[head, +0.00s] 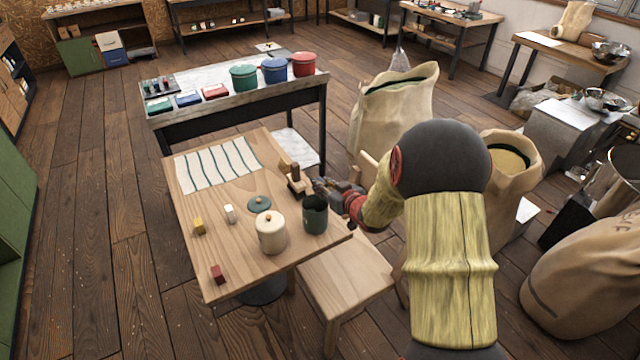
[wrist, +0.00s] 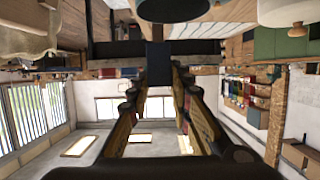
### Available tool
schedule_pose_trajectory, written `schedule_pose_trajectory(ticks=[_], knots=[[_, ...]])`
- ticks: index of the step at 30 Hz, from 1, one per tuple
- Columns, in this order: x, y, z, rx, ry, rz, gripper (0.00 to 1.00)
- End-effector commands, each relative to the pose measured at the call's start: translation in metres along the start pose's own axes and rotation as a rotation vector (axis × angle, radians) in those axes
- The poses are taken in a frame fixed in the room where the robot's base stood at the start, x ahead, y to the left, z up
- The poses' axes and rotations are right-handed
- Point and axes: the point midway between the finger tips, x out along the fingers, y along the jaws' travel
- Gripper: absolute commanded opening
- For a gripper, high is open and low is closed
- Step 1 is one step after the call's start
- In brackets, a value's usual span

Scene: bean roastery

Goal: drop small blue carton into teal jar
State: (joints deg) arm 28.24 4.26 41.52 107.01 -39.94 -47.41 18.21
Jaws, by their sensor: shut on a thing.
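The dark teal jar (head: 315,220) stands open at the right side of the small wooden table, and its round teal lid (head: 259,204) lies to its left. My gripper (head: 320,185) is just behind the jar's rim, at the table's right edge. In the wrist view my gripper (wrist: 158,68) is shut on the small blue carton (wrist: 158,56). In the head view I cannot make out the carton among the fingers. A dark round vessel (wrist: 160,10), apparently the jar, shows at the top of the wrist view, apart from the carton.
A cream lidded jar (head: 271,237) stands beside the teal jar. A wooden object (head: 297,183) stands close to my gripper. A striped cloth (head: 215,164) covers the table's back.

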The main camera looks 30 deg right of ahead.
Motion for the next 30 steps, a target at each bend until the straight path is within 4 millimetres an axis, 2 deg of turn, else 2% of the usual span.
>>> schedule_pose_trajectory(ticks=[13, 25, 26, 30], knots=[[0.017, -0.001, 0.046, 0.000, 0.000, 0.000, 0.00], [0.019, -0.001, 0.051, 0.000, 0.001, 0.000, 0.00], [0.019, -0.001, 0.051, 0.000, 0.001, 0.000, 0.22], [0.019, -0.001, 0.052, 0.000, 0.001, 0.000, 0.30]])
